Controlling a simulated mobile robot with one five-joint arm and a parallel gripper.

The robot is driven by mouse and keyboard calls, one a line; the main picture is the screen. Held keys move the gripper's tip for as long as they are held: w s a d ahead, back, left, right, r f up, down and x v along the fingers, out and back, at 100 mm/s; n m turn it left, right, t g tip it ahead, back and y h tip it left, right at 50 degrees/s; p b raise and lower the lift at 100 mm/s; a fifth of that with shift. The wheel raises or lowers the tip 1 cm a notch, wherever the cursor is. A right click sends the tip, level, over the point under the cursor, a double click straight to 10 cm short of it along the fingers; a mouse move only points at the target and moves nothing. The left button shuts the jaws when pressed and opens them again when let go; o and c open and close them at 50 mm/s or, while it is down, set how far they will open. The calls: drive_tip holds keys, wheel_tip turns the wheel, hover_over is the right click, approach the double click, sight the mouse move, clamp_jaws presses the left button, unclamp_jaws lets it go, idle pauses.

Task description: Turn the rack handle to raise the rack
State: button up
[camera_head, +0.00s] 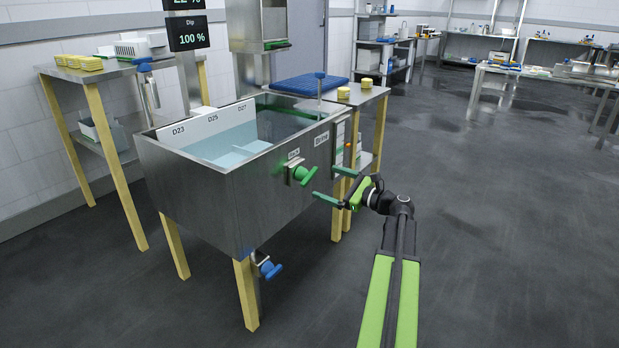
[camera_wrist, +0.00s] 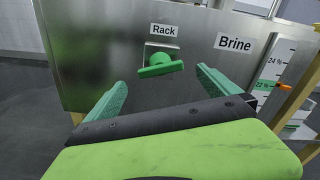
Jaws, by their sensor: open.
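The rack handle is a green knob with a crossbar (camera_head: 304,175) on the front wall of the steel brine tank (camera_head: 215,200). In the wrist view the handle (camera_wrist: 160,68) sits just below a "Rack" label (camera_wrist: 164,30), its bar close to level with a slight tilt. My gripper (camera_head: 332,185) is open and empty, to the right of the handle in the head view. In the wrist view the fingers of my gripper (camera_wrist: 160,88) stand either side of the handle, apart from it. The rack inside the tank is not clearly visible.
A "Brine" label (camera_wrist: 235,43) and a percent scale (camera_wrist: 273,75) with an orange pointer are right of the handle. A blue valve (camera_head: 268,267) hangs under the tank. A side table with yellow cheeses (camera_head: 343,92) stands behind. The floor at right is clear.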

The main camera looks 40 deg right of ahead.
sight(311, 177)
drive_tip(key=x, duration=0.8)
drive_tip(key=shift+w, duration=0.15)
drive_tip(key=c, duration=1.3)
